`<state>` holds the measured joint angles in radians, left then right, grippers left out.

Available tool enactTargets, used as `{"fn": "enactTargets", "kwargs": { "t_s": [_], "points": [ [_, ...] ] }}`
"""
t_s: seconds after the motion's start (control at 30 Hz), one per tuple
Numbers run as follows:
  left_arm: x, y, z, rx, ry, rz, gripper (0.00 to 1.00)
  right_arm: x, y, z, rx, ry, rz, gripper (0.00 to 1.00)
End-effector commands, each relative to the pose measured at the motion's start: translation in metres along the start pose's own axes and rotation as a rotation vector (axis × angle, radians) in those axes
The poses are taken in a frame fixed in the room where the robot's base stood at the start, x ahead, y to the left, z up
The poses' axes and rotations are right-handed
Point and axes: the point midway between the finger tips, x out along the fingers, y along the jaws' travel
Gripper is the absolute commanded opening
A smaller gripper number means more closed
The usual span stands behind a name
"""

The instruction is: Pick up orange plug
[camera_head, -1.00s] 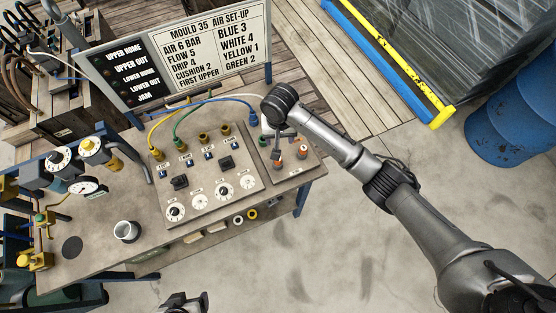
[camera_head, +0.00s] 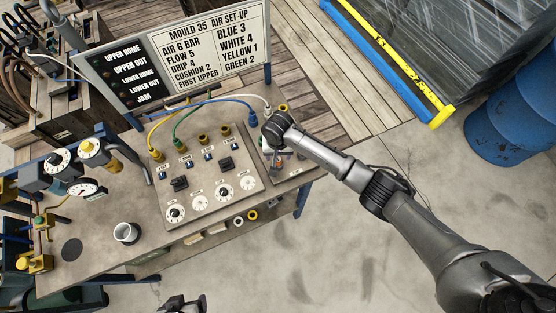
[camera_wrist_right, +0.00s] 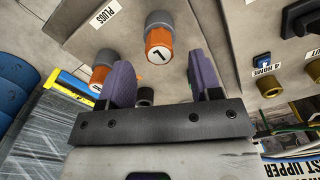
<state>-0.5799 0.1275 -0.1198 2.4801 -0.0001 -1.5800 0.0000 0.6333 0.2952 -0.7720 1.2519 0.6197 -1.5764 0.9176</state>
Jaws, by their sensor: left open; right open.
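An orange plug marked with a 1 (camera_wrist_right: 159,50), with a grey end, stands on the plug panel in the right wrist view. A second orange plug (camera_wrist_right: 102,64) stands to its left. My right gripper (camera_wrist_right: 160,70) is open, with its purple fingertips either side of the line to the marked plug, which shows in the gap. I cannot tell how deep it sits between them. In the head view an orange plug (camera_head: 279,167) shows beside my right gripper; my arm partly hides that corner. My left gripper (camera_head: 184,302) is at the bottom edge, open and empty.
The panel with knobs and switches (camera_head: 240,200) lies left of the plug panel. Blue, green, yellow and white hoses loop behind, below the set-up board (camera_head: 215,45).

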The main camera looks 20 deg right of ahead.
Motion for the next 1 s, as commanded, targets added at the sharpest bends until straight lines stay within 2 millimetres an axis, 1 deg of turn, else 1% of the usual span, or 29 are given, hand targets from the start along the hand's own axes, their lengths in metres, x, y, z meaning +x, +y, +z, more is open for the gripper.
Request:
{"fn": "enactTargets", "kwargs": {
  "t_s": [0.03,0.1,0.23,0.33,0.57,1.0],
  "points": [
    [0.000,0.000,0.000,-0.001,0.000,0.001,0.77,0.008,0.000,0.001,0.000,-0.002,0.002,0.58],
    [0.001,0.001,0.000,-0.003,0.000,0.002,0.77,0.017,0.000,0.000,0.000,-0.001,0.002,0.58],
    [0.001,0.002,0.000,-0.008,0.001,0.006,0.77,0.028,0.000,0.000,-0.001,0.000,0.001,0.58],
    [0.001,0.004,0.000,-0.011,0.002,0.009,0.77,0.032,0.000,0.000,-0.001,0.000,0.001,0.58],
    [0.001,0.004,0.000,-0.013,0.002,0.010,0.77,0.033,0.000,0.000,-0.001,0.000,0.000,0.58],
    [0.002,0.001,0.001,-0.001,0.000,0.002,0.77,0.033,0.000,0.000,-0.001,0.000,0.000,0.17]
  ]
}}
